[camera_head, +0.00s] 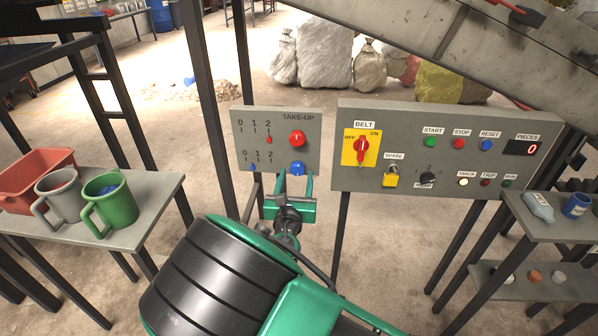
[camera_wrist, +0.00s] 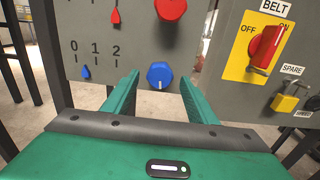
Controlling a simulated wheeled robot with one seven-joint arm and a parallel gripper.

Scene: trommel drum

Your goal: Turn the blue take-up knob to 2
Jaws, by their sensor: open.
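The blue take-up knob (camera_head: 298,168) is on the lower right of the grey TAKE-UP panel (camera_head: 309,145). In the wrist view the blue knob (camera_wrist: 160,75) has a white mark near its bottom. A small blue pointer (camera_wrist: 86,72) stands below the lower 0-1-2 scale, between 0 and 1; it also shows in the head view (camera_head: 252,167). My gripper (camera_head: 296,175) is open, its green fingers to the left and right of the blue knob with gaps on both sides. I cannot tell whether the fingertips reach past the knob's face.
A red knob (camera_head: 296,138) sits just above, with its red pointer (camera_head: 269,139) at 2. The BELT panel (camera_head: 350,115) with switch, padlock and buttons stands close at right. A bench with a green mug (camera_head: 117,205) is at left, a shelf (camera_head: 535,225) at right.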

